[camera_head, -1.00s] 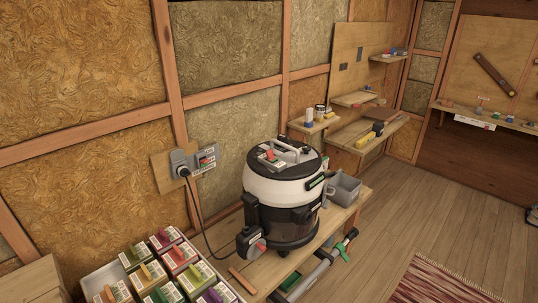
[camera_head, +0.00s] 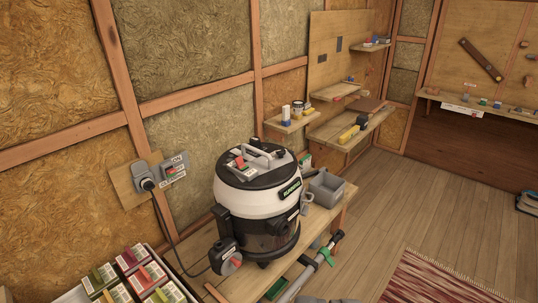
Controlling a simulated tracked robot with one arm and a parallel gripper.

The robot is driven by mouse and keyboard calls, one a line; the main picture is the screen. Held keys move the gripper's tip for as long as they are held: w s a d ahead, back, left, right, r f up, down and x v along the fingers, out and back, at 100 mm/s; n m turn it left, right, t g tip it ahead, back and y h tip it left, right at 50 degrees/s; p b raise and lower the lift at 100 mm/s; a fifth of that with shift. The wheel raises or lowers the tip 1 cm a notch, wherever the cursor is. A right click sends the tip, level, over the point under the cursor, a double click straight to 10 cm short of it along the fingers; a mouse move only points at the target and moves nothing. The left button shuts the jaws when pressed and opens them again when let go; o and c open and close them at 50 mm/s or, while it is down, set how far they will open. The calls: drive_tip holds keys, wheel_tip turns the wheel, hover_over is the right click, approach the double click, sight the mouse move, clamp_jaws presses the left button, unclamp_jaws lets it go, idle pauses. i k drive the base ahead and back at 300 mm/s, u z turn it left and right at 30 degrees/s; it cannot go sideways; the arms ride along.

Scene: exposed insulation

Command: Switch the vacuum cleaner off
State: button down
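The vacuum cleaner (camera_head: 258,203) stands upright on a low wooden bench, with a white body, black top and dark lower drum. A red switch (camera_head: 239,162) sits on its black lid, but its on or off position is too small to tell. A dark cord runs from the wall plug (camera_head: 148,184) to the black part with a red knob (camera_head: 231,262) at the vacuum's lower left. A grey wall switch box (camera_head: 174,168) with a red part is beside the plug. Small grey shapes at the bottom edge may be the tip of my gripper (camera_head: 330,300); its fingers are not clear.
A tray of several coloured packets (camera_head: 128,262) is at the lower left. Wall shelves (camera_head: 350,130) hold small items.

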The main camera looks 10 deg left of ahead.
sight(241, 166)
drive_tip(key=z, duration=0.25)
drive_tip(key=i, duration=1.2)
drive_tip(key=u, duration=0.35)
